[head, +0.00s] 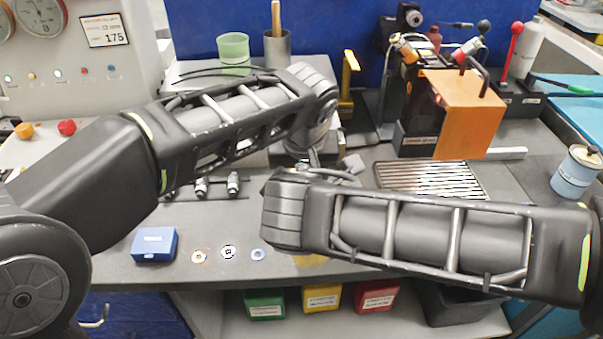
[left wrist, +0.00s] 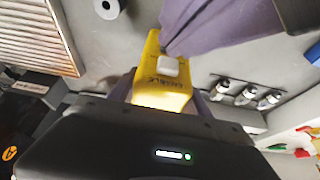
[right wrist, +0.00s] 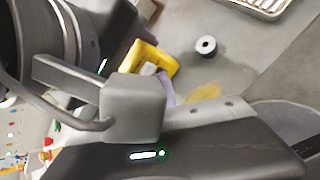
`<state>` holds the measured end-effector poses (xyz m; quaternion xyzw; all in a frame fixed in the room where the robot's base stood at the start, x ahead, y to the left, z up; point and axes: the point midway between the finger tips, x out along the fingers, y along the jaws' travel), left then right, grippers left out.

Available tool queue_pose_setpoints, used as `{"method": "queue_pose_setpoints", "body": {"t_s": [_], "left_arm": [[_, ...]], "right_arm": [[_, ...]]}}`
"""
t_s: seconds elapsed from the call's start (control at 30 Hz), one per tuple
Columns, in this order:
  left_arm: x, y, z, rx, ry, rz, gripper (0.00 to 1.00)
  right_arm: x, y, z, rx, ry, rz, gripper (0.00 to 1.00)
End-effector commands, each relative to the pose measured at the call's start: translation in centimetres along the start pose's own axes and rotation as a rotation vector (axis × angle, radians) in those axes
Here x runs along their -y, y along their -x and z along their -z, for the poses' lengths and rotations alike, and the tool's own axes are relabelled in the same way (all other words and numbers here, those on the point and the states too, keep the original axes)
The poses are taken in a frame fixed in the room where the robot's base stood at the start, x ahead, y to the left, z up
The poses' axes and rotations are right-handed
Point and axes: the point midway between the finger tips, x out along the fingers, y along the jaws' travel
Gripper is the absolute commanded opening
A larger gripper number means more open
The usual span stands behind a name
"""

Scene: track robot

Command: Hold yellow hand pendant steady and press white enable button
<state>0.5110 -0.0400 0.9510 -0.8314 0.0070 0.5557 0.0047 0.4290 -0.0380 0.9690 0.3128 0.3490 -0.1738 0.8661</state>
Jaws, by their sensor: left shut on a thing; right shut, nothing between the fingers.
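The yellow pendant (left wrist: 160,88) with its white button (left wrist: 169,65) shows in the left wrist view, in front of my left gripper (left wrist: 165,98). The left gripper is shut on the pendant, its purple finger against the pendant's side. My right gripper (left wrist: 168,47) comes in from the top, shut and empty, its purple tip close beside the white button; I cannot tell whether they touch. The right wrist view shows part of the pendant (right wrist: 152,64) beyond a purple finger; the button is hidden there. In the head view my arms hide both grippers and the pendant.
Around my arms stand an orange-covered machine (head: 460,110), a slatted metal plate (head: 425,180), a blue box (head: 155,244), several small rings and black-and-silver fittings (head: 233,184). A black roll (right wrist: 206,45) lies near a yellowish patch.

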Motion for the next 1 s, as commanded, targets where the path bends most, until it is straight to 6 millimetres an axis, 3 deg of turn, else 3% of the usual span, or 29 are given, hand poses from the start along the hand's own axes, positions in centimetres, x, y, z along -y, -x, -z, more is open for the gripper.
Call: {"method": "queue_pose_setpoints", "body": {"t_s": [1.0], "left_arm": [[-0.03,-0.02,-0.22,0.005,-0.005,0.002,0.00]], "right_arm": [[-0.51,-0.77,-0.85,0.005,-0.005,0.001,0.00]]}}
